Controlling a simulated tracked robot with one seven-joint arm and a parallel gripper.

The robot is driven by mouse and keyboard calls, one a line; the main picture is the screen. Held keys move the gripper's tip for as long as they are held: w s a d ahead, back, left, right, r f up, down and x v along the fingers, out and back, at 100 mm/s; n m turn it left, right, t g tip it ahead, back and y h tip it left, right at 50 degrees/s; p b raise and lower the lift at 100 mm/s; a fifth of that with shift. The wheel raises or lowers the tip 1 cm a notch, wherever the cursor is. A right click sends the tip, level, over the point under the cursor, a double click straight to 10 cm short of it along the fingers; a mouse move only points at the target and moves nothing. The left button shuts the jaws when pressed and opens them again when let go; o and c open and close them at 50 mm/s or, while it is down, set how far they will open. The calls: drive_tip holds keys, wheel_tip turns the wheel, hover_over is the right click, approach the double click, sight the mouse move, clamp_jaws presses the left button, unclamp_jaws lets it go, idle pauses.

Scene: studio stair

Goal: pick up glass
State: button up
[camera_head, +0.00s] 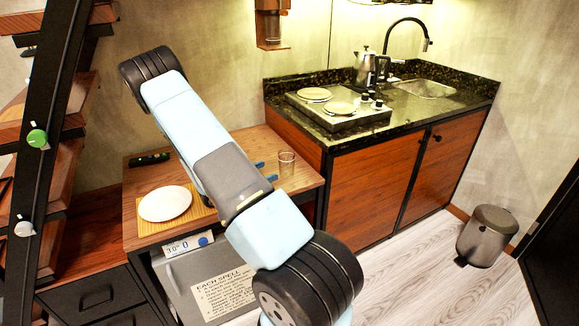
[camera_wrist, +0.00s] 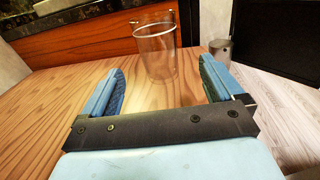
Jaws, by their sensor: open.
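A clear, empty glass (camera_head: 286,163) stands upright on the small wooden table (camera_head: 306,183), near its right end. In the wrist view the glass (camera_wrist: 156,52) stands just beyond my gripper (camera_wrist: 162,75), roughly centred between the two blue fingers. My gripper is open with nothing between its fingers, low over the wooden tabletop. In the head view the blue fingertips (camera_head: 264,170) show just left of the glass, partly hidden behind my arm.
A white plate (camera_head: 165,203) on a yellow mat and a dark object (camera_head: 149,159) lie on the table's left. The counter (camera_head: 325,146) with a hob, kettle and sink stands right of the table. A bin (camera_head: 487,236) stands on the floor at right.

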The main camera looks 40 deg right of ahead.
sight(281, 165)
drive_tip(key=d, duration=0.3)
drive_tip(key=s+d, duration=0.1)
drive_tip(key=d, duration=0.6)
drive_tip(key=shift+s+d, duration=0.15)
drive_tip(key=shift+d, duration=0.05)
drive_tip(key=c, duration=1.2)
drive_tip(key=shift+r, duration=0.15)
